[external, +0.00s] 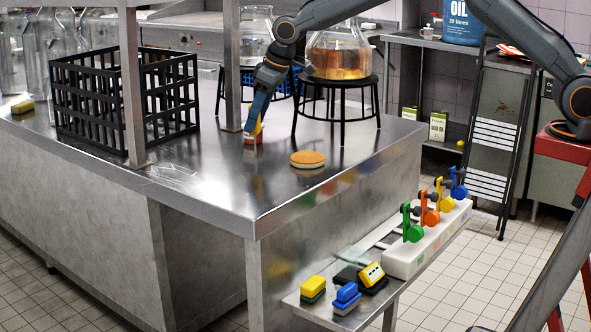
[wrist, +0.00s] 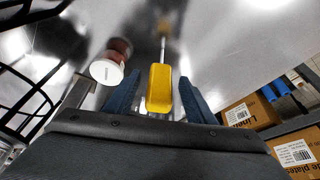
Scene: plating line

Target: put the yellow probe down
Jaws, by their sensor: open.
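The yellow probe (wrist: 160,90) has a yellow handle and a thin metal shaft pointing away from the wrist camera. Its handle lies between the two blue fingers of my gripper (wrist: 158,92), with a gap on each side in the wrist view. My gripper (external: 254,128) is open, low over the steel counter (external: 215,175). A bit of the yellow handle (external: 258,127) shows beside the fingers in the external view. I cannot tell whether the probe's shaft touches the counter.
A small reddish-brown piece with a white end (wrist: 108,68) is left of the probe. A round orange-topped pad (external: 307,159) lies nearby. A black stand (external: 345,118) holds a glass vessel (external: 340,55); a black crate (external: 125,95) stands left.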

